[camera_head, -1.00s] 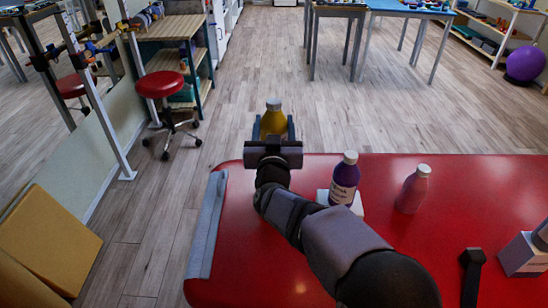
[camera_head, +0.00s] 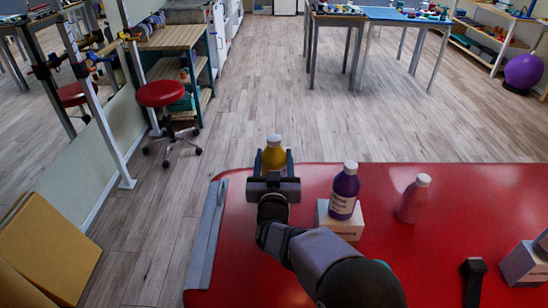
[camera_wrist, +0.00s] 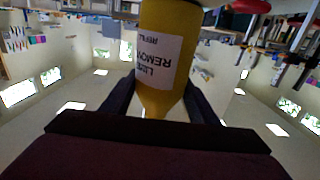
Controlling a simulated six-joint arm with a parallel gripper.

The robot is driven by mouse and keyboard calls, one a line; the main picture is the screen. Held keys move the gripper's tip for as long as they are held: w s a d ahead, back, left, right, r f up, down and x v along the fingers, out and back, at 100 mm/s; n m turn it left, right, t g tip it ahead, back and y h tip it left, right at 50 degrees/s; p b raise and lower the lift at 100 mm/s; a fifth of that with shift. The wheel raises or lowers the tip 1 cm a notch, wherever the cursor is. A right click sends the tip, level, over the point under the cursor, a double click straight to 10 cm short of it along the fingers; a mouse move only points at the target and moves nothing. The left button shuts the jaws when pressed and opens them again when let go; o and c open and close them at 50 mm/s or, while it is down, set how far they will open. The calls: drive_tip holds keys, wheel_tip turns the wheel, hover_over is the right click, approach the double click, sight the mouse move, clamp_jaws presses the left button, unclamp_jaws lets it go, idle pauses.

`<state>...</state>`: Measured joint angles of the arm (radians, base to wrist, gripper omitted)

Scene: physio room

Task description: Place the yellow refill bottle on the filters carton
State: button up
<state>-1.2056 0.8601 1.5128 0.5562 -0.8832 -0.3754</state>
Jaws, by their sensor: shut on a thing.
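The yellow refill bottle (camera_head: 273,160) with a pale cap is upright between the fingers of my gripper (camera_head: 274,167), near the far left edge of the red table. In the wrist view the yellow bottle (camera_wrist: 166,75) shows a white label, upside down in the picture, and my gripper (camera_wrist: 160,97) has a finger on each side. One white carton (camera_head: 341,228) stands right of my gripper under a purple bottle (camera_head: 344,190). Another carton (camera_head: 524,266) stands at the right edge. Their print is too small to read, so I cannot tell which is the filters carton.
A pink bottle (camera_head: 413,199) stands right of the purple one. A dark hammer-like object (camera_head: 473,280) lies near the front right. A grey strip (camera_head: 207,235) runs along the left edge of the red table (camera_head: 465,200). Bare red surface lies between the objects.

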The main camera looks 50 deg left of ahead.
drive_tip(key=shift+r, duration=0.1)
drive_tip(key=o, duration=1.4)
drive_tip(key=shift+f, duration=0.2)
drive_tip(key=shift+r, duration=0.1)
drive_tip(key=shift+r, duration=0.15)
drive_tip(key=b+v, duration=0.1)
drive_tip(key=v, duration=1.1)
drive_tip(key=shift+b, duration=0.3)
